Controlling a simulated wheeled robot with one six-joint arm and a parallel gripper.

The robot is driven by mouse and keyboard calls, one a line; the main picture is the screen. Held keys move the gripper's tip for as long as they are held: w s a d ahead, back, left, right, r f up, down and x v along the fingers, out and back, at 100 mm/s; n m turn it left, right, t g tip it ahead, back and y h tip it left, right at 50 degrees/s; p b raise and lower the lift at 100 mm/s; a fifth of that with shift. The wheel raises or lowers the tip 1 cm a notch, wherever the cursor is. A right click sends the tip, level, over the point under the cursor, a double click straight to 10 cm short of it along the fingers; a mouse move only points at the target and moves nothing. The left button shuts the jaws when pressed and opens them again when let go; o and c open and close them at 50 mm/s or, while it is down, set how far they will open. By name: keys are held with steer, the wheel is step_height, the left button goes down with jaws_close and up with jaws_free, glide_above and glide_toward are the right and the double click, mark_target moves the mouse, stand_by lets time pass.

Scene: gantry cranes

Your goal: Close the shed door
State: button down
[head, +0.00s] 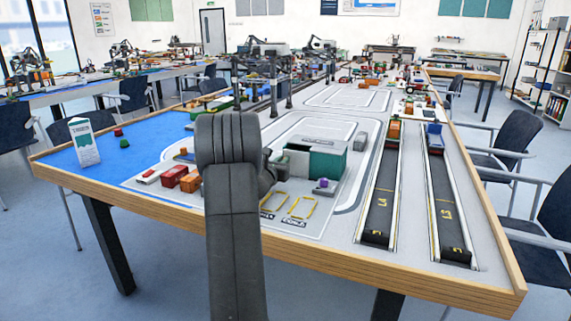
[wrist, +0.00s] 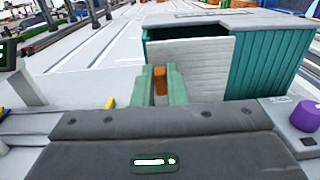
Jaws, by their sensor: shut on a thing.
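The shed is a teal box (head: 328,165) on the grey board, just right of my arm in the head view. In the wrist view its ribbed teal wall (wrist: 272,62) stands at the right. The pale, ribbed shed door (wrist: 203,66) faces me, with dark interior showing above its top edge. How far it stands ajar is hard to tell. My gripper (wrist: 160,88) has green fingers closed on an orange-brown handle (wrist: 160,78) at the door's left part. In the head view my arm mostly hides the gripper.
A purple knob (head: 323,183) sits on a small grey block in front of the shed; it also shows in the wrist view (wrist: 308,113). Orange and red containers (head: 182,178) lie left of my arm. Two dark conveyor lanes (head: 382,195) run at the right.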

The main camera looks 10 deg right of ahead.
steer(key=shift+w+a, duration=0.1)
steer(key=shift+a, duration=0.05)
steer(key=c, duration=1.4)
jaws_free()
steer(key=shift+a, duration=0.1)
steer(key=shift+c, duration=0.2)
steer(key=v, duration=1.3)
steer(key=shift+s+a+b, duration=0.25)
steer(key=shift+s+b, duration=0.05)
steer(key=x, duration=0.9)
steer(key=d+p+x, duration=0.1)
steer(key=x, duration=0.4)
steer(key=shift+s, duration=0.3)
steer(key=shift+s+d, duration=0.15)
